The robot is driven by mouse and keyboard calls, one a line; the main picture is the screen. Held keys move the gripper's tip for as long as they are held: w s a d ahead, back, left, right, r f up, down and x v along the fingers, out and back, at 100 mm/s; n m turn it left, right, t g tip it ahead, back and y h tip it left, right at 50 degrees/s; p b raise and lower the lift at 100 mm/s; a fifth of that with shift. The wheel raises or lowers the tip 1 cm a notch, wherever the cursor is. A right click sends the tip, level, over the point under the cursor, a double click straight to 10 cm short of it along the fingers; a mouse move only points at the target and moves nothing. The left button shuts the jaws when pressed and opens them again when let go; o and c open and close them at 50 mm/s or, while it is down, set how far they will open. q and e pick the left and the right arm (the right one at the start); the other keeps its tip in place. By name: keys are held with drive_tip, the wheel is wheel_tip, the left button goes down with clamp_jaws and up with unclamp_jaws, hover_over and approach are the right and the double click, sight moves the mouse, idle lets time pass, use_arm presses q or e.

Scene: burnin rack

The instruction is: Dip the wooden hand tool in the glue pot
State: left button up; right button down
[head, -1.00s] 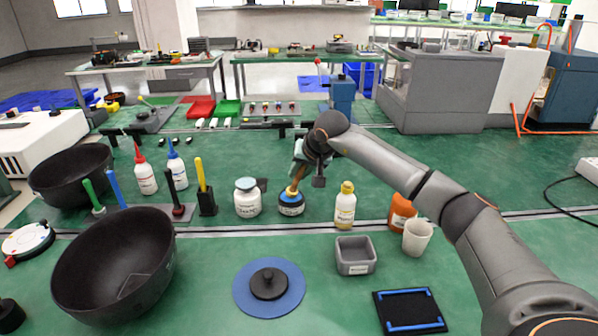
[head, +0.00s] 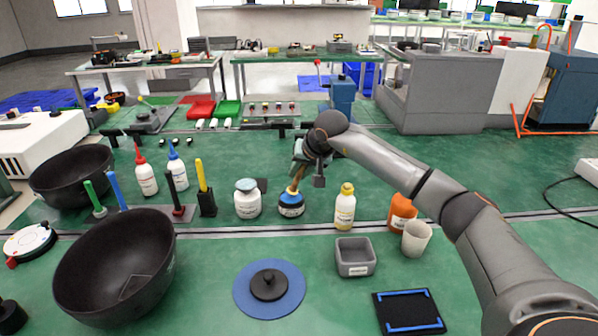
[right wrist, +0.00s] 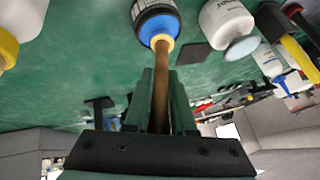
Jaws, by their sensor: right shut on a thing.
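My right gripper (right wrist: 161,98) is shut on the brown handle of the wooden hand tool (right wrist: 160,78). In the head view the gripper (head: 300,168) is above the glue pot and the tool slants down and left from it. The glue pot (head: 291,209) is a dark jar with a pale label and blue top, upright on the green bench. It also shows in the right wrist view (right wrist: 150,8). The tool's yellow collar is at the pot's blue top; its end below that is hidden, so depth cannot be told. My left gripper is not in view.
A white jar (head: 247,204) stands close left of the pot, and a yellow-capped bottle (head: 345,212) stands to its right. A grey bin (head: 355,258), a blue disc (head: 242,291) and a black bowl (head: 85,275) are nearer. Green bench (head: 215,260) is bare between them.

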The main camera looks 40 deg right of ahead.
drive_tip(key=shift+r, duration=0.7)
use_arm(q)
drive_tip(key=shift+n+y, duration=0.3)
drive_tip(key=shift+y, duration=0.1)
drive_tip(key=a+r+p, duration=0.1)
drive_tip(key=p, duration=0.1)
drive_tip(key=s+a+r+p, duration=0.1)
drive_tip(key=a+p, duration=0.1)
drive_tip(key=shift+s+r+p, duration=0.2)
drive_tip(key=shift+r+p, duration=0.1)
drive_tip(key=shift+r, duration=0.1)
use_arm(e)
wheel_tip(320, 180, up, 5)
drive_tip(key=shift+f, duration=0.1)
use_arm(q)
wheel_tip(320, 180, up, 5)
drive_tip(key=p, duration=0.5)
use_arm(e)
drive_tip(key=s+a+r+n+y, duration=0.2)
drive_tip(key=s+a+r+n, duration=0.2)
drive_tip(key=a, duration=0.6)
drive_tip(key=s+a+r+n+g+y, duration=0.1)
drive_tip(key=s+a+r+n+y, duration=0.2)
drive_tip(key=s+a+r, duration=0.6)
drive_tip(key=s+a+n, duration=0.1)
drive_tip(key=s+a, duration=0.1)
drive_tip(key=shift+s+r, duration=0.2)
drive_tip(key=shift+s, duration=0.1)
